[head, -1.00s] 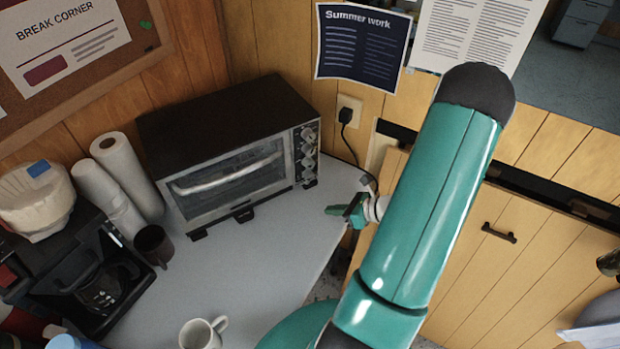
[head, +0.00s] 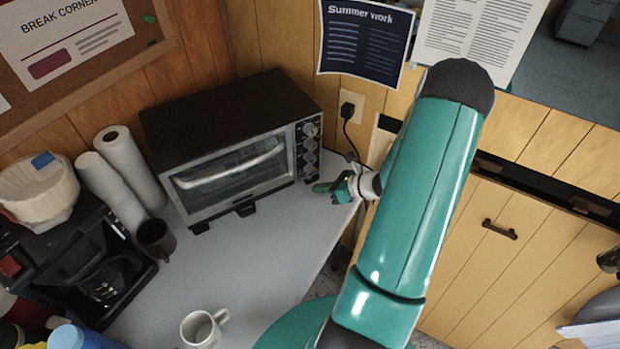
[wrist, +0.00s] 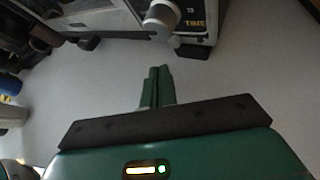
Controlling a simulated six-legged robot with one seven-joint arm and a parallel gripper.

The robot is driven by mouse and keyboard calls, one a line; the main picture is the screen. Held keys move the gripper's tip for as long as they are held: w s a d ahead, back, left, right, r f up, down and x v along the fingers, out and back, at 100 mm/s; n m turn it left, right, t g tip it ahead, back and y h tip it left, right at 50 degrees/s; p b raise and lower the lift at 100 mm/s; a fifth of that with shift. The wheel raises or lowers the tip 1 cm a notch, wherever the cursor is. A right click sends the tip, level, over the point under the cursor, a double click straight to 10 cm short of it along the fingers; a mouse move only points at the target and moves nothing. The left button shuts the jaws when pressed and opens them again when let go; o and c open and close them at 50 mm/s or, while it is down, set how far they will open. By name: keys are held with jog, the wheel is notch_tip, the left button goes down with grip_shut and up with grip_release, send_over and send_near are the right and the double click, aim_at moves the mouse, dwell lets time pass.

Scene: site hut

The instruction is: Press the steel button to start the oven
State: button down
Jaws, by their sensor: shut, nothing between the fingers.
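The toaster oven (head: 230,175), with a black top and glass door, stands on the grey counter. Its control column, on the right of its front, carries several round steel knobs (head: 310,130). A separate steel button is too small to tell apart from the knobs in the head view. My gripper (head: 318,188) is shut and empty, just in front of the oven's lower right corner, apart from it. In the wrist view the shut fingertips (wrist: 160,70) point towards the lower panel, below a pale steel knob (wrist: 162,20) beside partly visible lettering.
A coffee maker (head: 85,265), paper rolls (head: 125,165) and a dark mug (head: 156,240) stand left of the oven. A white mug (head: 200,330) stands at the front. The counter (head: 235,255) before the oven is clear. A plugged-in cord (head: 346,125) hangs behind my gripper.

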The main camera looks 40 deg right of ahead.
jog(key=shift+w+d, duration=0.1)
jog(key=shift+w, duration=0.55)
jog(key=shift+w, duration=0.15)
dwell(1.4)
jog(key=shift+w, duration=0.3)
jog(key=shift+w+d, duration=0.15)
jog(key=shift+w, duration=0.2)
dwell(0.7)
jog(key=shift+s, duration=0.8)
jog(key=shift+s+a, duration=0.2)
jog(key=shift+s, duration=0.65)
jog(key=shift+s+a, duration=0.15)
jog(key=shift+s, duration=0.65)
jog(key=shift+s+a, duration=0.2)
jog(key=shift+s, duration=0.65)
